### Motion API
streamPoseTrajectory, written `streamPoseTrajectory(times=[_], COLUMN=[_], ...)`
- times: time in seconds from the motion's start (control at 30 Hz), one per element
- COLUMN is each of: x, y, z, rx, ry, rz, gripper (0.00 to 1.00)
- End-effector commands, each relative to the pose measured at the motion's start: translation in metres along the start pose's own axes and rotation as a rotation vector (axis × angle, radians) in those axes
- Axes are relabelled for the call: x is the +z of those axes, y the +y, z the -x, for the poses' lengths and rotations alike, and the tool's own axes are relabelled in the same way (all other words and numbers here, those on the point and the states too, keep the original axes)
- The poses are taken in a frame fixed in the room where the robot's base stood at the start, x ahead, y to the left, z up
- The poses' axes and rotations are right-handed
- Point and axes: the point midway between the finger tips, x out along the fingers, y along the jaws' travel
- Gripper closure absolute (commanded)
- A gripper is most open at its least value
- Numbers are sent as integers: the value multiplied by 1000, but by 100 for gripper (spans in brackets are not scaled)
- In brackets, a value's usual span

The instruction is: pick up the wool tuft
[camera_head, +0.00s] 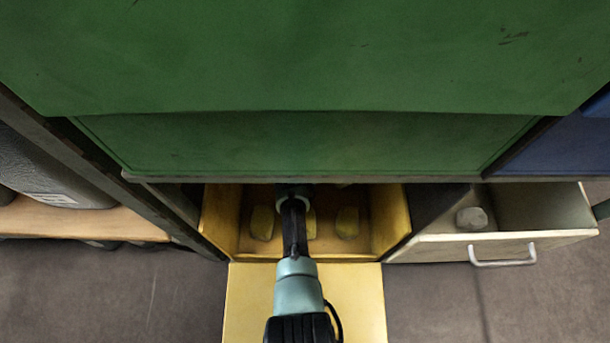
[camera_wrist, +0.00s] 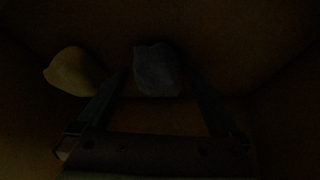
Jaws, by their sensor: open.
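In the dark wrist view, a grey-blue rounded lump (camera_wrist: 158,66), possibly the wool tuft, lies ahead between the fingertips of my gripper (camera_wrist: 159,82). The fingers are apart; I cannot tell whether they touch it. A yellowish lump (camera_wrist: 74,72) lies to its left, outside the fingers. In the head view my arm reaches into a yellow open-fronted compartment (camera_head: 220,220), and my gripper is hidden there. Yellowish lumps show in it at the left (camera_head: 262,224) and right (camera_head: 347,222), with another partly behind my arm (camera_head: 311,223).
A green panel (camera_head: 300,145) overhangs the compartment and hides its back. A lowered yellow flap (camera_head: 358,300) lies in front. At right, an open drawer (camera_head: 430,249) holds a grey lump (camera_head: 471,218). A wooden shelf (camera_head: 80,220) is at left. Compartment walls stand close on both sides.

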Motion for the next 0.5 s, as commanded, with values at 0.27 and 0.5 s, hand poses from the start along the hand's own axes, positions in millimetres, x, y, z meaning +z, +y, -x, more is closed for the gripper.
streamPoseTrajectory(times=[0.27, 0.5], x=[-1, -1], y=[0, 0], z=[-6, -5], rx=[0, 0], ry=[1, 0], rz=[0, 0], gripper=[0, 27])
